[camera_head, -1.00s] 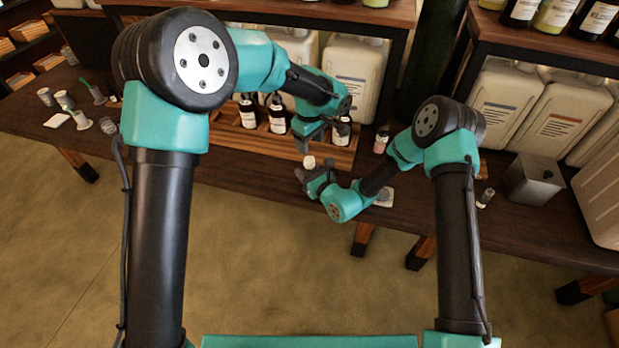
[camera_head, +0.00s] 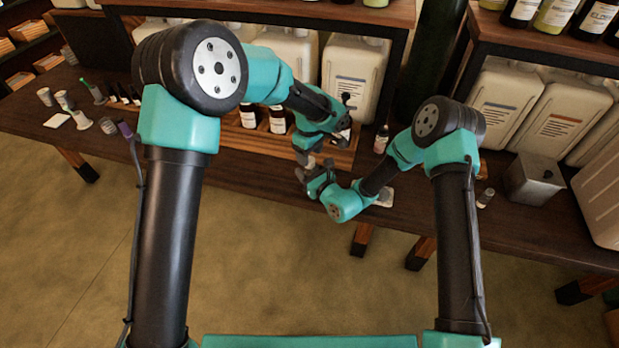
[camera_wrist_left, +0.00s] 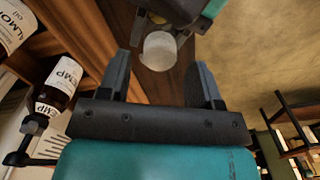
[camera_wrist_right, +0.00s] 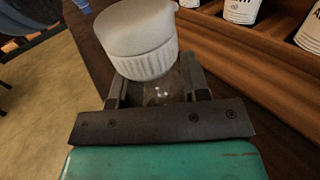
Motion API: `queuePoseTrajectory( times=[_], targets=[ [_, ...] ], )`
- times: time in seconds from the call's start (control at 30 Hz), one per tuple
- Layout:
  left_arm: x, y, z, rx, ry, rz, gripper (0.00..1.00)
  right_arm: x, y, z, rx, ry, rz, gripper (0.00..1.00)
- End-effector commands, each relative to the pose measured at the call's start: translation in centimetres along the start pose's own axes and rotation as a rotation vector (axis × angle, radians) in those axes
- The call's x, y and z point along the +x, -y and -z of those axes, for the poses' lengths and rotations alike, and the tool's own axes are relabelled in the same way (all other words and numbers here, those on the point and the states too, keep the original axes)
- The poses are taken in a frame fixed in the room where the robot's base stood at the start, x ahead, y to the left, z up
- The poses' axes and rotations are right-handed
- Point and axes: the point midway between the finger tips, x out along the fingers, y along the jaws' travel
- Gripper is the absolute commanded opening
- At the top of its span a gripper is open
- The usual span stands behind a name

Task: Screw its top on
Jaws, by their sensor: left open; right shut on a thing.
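A small jar with a clear body (camera_wrist_right: 160,92) is between the fingers of my right gripper (camera_wrist_right: 156,84), which is shut on it. A white top (camera_wrist_right: 138,32) with a ribbed lower edge sits over the jar's mouth; how tightly it sits cannot be told. The top also shows in the left wrist view (camera_wrist_left: 160,50), just beyond and between the fingertips of my open left gripper (camera_wrist_left: 162,62). In the head view my left gripper (camera_head: 304,156) is directly above my right gripper (camera_head: 316,178), near the front of the bench.
A wooden rack (camera_head: 338,158) with dark labelled bottles (camera_head: 278,120) stands behind the grippers. A small bottle (camera_head: 381,139) stands to their right, and a metal can (camera_head: 534,180) further right. Several small items sit at the bench's left end. Large white jugs (camera_head: 354,78) fill the shelf behind.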

Motion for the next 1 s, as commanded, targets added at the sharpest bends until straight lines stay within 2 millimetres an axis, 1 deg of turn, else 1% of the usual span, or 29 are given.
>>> queuePoseTrajectory(
  times=[0.03,0.2,0.33,0.57,0.67,1.0],
  targets=[
    [0.8,0.1,0.0,0.001,0.001,0.002,0.59,0.0,0.0,0.0,0.0,0.0,0.0,0.0],
    [2.4,0.0,0.0,0.001,0.0,0.001,0.59,0.0,0.0,0.0,0.0,0.0,0.0,0.0],
    [2.9,0.0,0.0,0.0,0.0,0.0,0.59,0.0,0.0,0.0,0.0,0.0,0.0,0.0],
    [2.9,0.0,0.0,0.0,-0.001,-0.001,0.59,0.0,0.0,0.0,0.0,0.0,0.0,0.0],
    [2.9,0.0,0.0,0.001,-0.001,-0.001,0.51,0.0,0.0,0.0,0.0,0.0,0.0,0.0],
    [2.9,0.0,0.0,0.001,-0.001,-0.001,0.18,0.0,0.0,0.0,0.0,0.0,0.0,0.0]
  ],
)
